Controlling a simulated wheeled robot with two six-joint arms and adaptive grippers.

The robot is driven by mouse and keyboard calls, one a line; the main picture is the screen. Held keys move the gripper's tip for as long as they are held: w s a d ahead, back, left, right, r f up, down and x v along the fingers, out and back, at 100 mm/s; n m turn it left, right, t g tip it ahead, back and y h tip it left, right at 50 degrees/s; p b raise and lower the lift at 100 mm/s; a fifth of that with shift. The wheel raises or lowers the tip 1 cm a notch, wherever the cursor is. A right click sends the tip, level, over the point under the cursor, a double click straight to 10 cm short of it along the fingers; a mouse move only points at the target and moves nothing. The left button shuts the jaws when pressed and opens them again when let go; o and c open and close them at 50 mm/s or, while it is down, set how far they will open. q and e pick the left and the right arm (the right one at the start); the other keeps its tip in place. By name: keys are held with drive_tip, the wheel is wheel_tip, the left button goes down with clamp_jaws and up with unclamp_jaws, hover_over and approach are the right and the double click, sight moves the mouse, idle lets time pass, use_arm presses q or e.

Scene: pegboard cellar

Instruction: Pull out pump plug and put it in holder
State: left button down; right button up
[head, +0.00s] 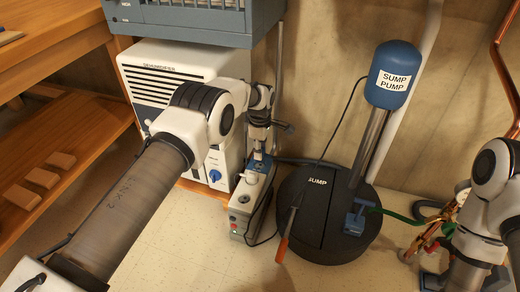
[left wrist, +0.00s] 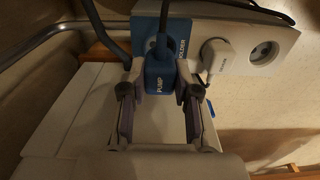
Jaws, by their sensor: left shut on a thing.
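The blue pump plug (left wrist: 160,78), marked PUMP, sits between the two fingers of my left gripper (left wrist: 158,108), which is shut on it. A dark cord rises from the plug. Right behind the plug is a blue plate (left wrist: 182,20) with partly covered lettering that ends like "HOLDER". I cannot tell whether the plug's pins are in anything. In the head view my left gripper (head: 258,140) points down over the pale socket strip (head: 252,192). My right arm shows at the lower right; its gripper's fingers are not clear there.
A white plug (left wrist: 216,56) sits in the strip beside the blue plate, with an empty round socket (left wrist: 262,52) further right. The black sump lid (head: 300,235) and blue sump pump (head: 393,75) stand right of the strip. A white dehumidifier (head: 170,75) stands behind my left arm.

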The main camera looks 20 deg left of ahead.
use_arm(q)
drive_tip(key=shift+f+b, duration=1.2)
drive_tip(key=shift+f, duration=0.8)
idle(1.8)
drive_tip(key=shift+c, duration=1.5)
unclamp_jaws()
drive_tip(key=shift+r, duration=0.15)
drive_tip(key=shift+r+p, duration=2.7)
drive_tip(key=shift+r, duration=0.75)
